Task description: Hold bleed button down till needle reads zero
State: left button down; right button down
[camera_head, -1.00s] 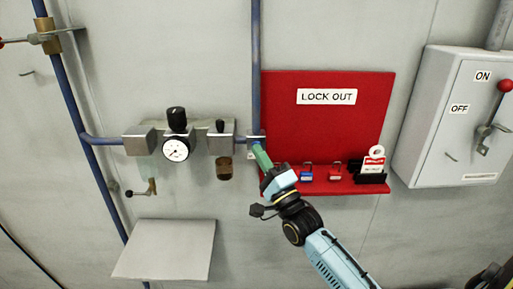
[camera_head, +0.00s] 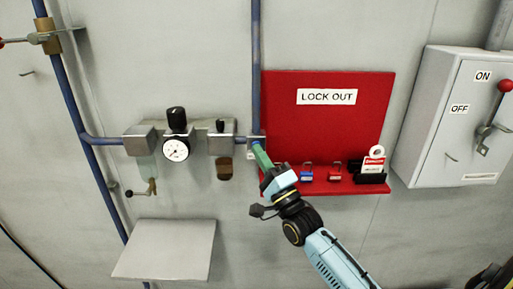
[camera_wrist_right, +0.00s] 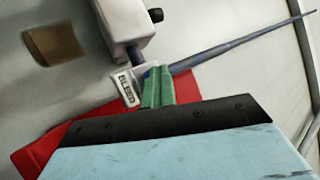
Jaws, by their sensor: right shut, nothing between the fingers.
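The pressure gauge (camera_head: 176,150) is a small white dial on the pipe fittings, under a black knob. Its needle is too small to read. A pale bleed block (camera_wrist_right: 125,88) with a dark-lettered label shows in the right wrist view, at the end of the pipe fittings. A small blue part, possibly the bleed button (camera_wrist_right: 147,73), shows beside my green fingertips. My right gripper (camera_head: 261,153) is shut and empty, its tips at the block; it also shows in the right wrist view (camera_wrist_right: 157,77). Whether the button is pressed is hidden. My left gripper is out of view.
A red lock-out board (camera_head: 330,120) with padlocks and a tag on its shelf is right of the gripper. A grey switch box (camera_head: 445,130) with a red-knobbed lever is farther right. Blue pipes (camera_head: 255,60) run along the wall. A sloped grey panel (camera_head: 165,250) is lower left.

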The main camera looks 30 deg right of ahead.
jog(key=shift+s, duration=0.1)
jog(key=shift+s+a+p, duration=0.45)
jog(key=shift+s, duration=0.2)
jog(key=s+a, duration=0.1)
jog(key=s+p, duration=0.1)
jog(key=s, duration=0.1)
jog(key=s+a+p, duration=0.1)
jog(key=shift+s+a, duration=0.15)
jog(key=shift+a, duration=0.15)
dwell(0.4)
